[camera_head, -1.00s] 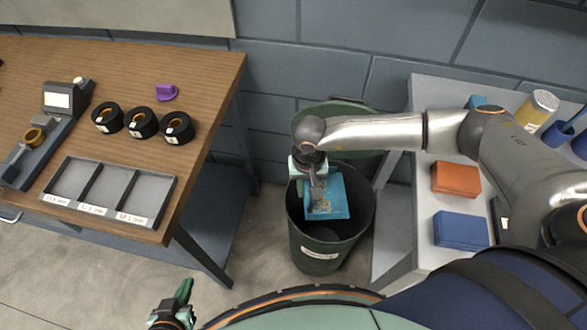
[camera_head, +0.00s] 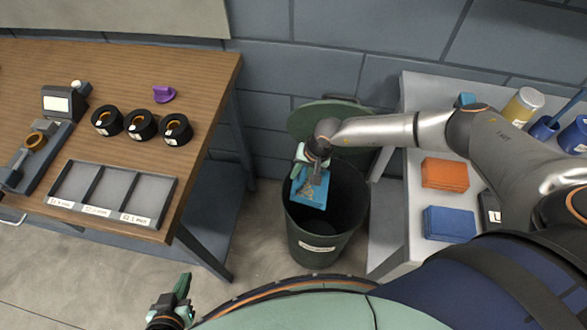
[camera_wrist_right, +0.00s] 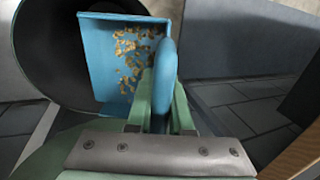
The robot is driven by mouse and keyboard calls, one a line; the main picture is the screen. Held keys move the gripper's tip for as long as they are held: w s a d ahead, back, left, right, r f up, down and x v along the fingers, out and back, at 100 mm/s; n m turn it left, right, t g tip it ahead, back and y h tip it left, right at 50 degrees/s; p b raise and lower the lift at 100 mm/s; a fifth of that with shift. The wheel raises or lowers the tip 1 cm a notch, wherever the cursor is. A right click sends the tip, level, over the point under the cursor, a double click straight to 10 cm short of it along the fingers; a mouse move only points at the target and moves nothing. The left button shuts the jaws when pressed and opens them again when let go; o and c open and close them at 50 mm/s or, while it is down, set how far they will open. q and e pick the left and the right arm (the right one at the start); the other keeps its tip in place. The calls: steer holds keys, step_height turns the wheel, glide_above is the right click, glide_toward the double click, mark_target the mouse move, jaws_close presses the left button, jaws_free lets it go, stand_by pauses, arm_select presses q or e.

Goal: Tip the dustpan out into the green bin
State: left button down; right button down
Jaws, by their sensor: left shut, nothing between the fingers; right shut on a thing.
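The blue dustpan (camera_head: 309,190) is over the mouth of the green bin (camera_head: 318,240), at the left part of its opening. My right gripper (camera_head: 310,160) is shut on the dustpan's handle (camera_wrist_right: 166,75). In the right wrist view the pan (camera_wrist_right: 122,58) holds many small yellow-brown bits (camera_wrist_right: 132,60), and the bin's dark opening (camera_wrist_right: 50,45) is beside and behind it. The pan looks tilted in the head view. My left gripper (camera_head: 180,297) is shut and empty at the bottom of the head view, away from the bin.
The bin's lid (camera_head: 318,116) stands open behind it. A wooden bench (camera_head: 212,85) with black rolls and a grey tray is on the left. A grey table (camera_head: 415,92) with orange and blue blocks is on the right. Bare floor lies between bench and bin.

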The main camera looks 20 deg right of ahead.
steer(key=shift+s+d+f+t+y, duration=0.2)
steer(key=shift+s+d+t+y, duration=0.1)
steer(key=shift+d+y, duration=0.25)
steer(key=shift+s+d+t+y, duration=0.45)
steer(key=shift+t+y, duration=0.15)
steer(key=shift+y, duration=0.45)
steer(key=shift+d+f+b, duration=0.2)
steer(key=shift+f+b, duration=0.05)
steer(key=shift+b, duration=0.1)
steer(key=shift+f+t+y+b, duration=0.1)
steer(key=shift+t+y+b, duration=0.2)
steer(key=shift+b, duration=0.15)
steer(key=shift+s+d+b, duration=0.1)
steer(key=shift+d+b, duration=0.05)
steer(key=shift+b, duration=0.35)
steer(key=shift+d+r+y, duration=0.1)
steer(key=shift+r+y, duration=0.15)
steer(key=shift+y, duration=0.05)
steer(key=shift+r, duration=0.1)
